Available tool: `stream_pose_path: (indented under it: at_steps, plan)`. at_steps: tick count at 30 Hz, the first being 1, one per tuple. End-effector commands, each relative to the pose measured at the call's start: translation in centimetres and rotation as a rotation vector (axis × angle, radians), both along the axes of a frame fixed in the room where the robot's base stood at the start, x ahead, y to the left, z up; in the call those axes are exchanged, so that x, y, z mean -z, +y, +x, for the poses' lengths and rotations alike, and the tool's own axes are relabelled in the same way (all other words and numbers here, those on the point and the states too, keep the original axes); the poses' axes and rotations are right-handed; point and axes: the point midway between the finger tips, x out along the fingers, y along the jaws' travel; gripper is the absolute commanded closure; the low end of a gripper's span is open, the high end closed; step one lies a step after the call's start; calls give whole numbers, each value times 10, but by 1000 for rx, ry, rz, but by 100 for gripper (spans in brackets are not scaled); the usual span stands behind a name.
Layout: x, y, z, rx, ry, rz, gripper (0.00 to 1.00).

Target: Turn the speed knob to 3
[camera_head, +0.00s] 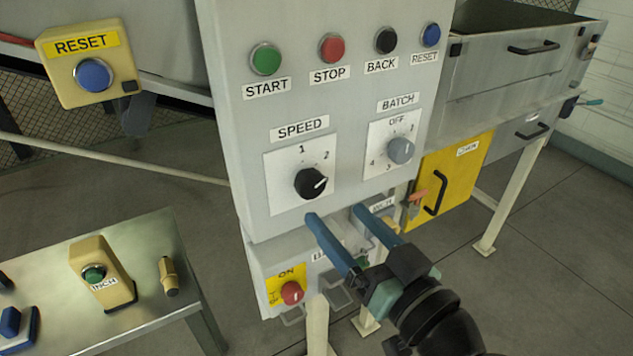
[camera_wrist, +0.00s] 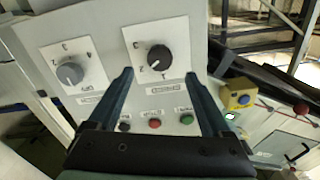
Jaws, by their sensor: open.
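The speed knob (camera_head: 310,183) is a round black knob on a white square plate under the SPEED label (camera_head: 301,127). In the head view, 1 shows above it and 2 to its upper right; its pale mark faces right, below the 2. No 3 is readable there. The wrist view shows the speed knob (camera_wrist: 158,57) turned over, with numbers around it. My gripper (camera_head: 336,213) is open and empty, its blue fingers apart below the speed plate. In the wrist view my gripper (camera_wrist: 157,74) has its fingers either side of the speed knob in the picture, not visibly touching it.
The grey batch knob (camera_head: 401,150) is to the right. Start (camera_head: 266,60), stop (camera_head: 332,48), back (camera_head: 386,40) and reset (camera_head: 430,35) buttons line the panel above. A lower box with a red knob (camera_head: 292,293) is below. A metal table (camera_head: 150,240) stands at left.

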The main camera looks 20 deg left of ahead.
Motion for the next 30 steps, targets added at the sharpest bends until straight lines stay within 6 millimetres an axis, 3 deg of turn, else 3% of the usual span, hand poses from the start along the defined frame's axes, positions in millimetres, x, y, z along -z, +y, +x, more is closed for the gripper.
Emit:
stream_pose_path:
  at_steps: [3,9,23,24,30]
  plan:
    - [-2,22,16,-4,0,0,17]
    - [-2,47,36,-2,1,0,17]
    - [0,59,46,1,0,0,17]
    - [0,59,46,1,0,0,19]
    - [0,59,46,1,0,0,55]
